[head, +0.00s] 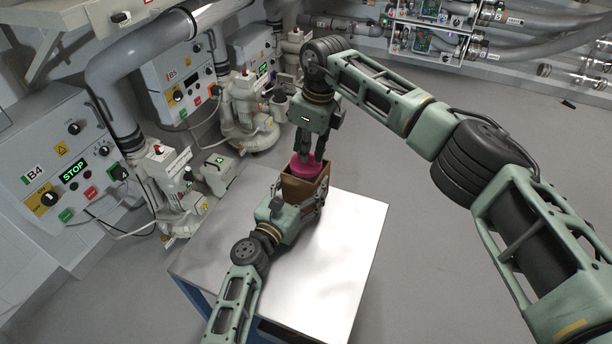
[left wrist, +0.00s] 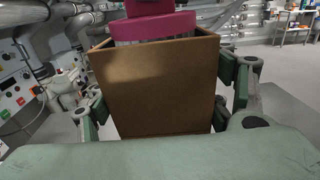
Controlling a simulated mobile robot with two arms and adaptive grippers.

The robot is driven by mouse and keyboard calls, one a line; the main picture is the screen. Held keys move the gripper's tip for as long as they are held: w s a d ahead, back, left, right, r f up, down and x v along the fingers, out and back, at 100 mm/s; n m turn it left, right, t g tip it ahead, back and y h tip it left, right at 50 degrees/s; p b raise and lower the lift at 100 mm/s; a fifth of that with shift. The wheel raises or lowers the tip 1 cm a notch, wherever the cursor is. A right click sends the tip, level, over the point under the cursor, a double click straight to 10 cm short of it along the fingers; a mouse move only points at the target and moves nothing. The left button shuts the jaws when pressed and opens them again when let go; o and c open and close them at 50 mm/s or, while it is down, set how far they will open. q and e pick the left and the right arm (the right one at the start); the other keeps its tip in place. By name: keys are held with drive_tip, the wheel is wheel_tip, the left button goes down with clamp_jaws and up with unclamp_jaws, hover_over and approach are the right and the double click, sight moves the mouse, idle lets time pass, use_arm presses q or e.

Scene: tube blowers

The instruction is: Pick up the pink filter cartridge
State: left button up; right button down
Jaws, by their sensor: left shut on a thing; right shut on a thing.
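The pink filter cartridge (head: 306,167) has a pink cap and stands upright at the mouth of an open brown box. Its cap also shows in the left wrist view (left wrist: 155,27), above the box's rim, with a paler ribbed body below it. The brown box (left wrist: 155,88) hides the cartridge's lower part. My right gripper (head: 309,152) points down from above and is shut on the cartridge's top. My left gripper (head: 304,202) is shut on the brown box, with a finger on each side of it, over the white table.
The white table (head: 345,235) is bare to the right and front. Blower units with control panels marked B4 (head: 65,175) and B5 (head: 180,80) line the left wall. A rack of pipes and circuit boards (head: 440,35) is at the back.

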idle(0.6)
wheel_tip(320, 180, up, 18)
idle(0.4)
use_arm(q)
drive_tip(key=o, duration=1.4)
drive_tip(key=shift+o, duration=0.2)
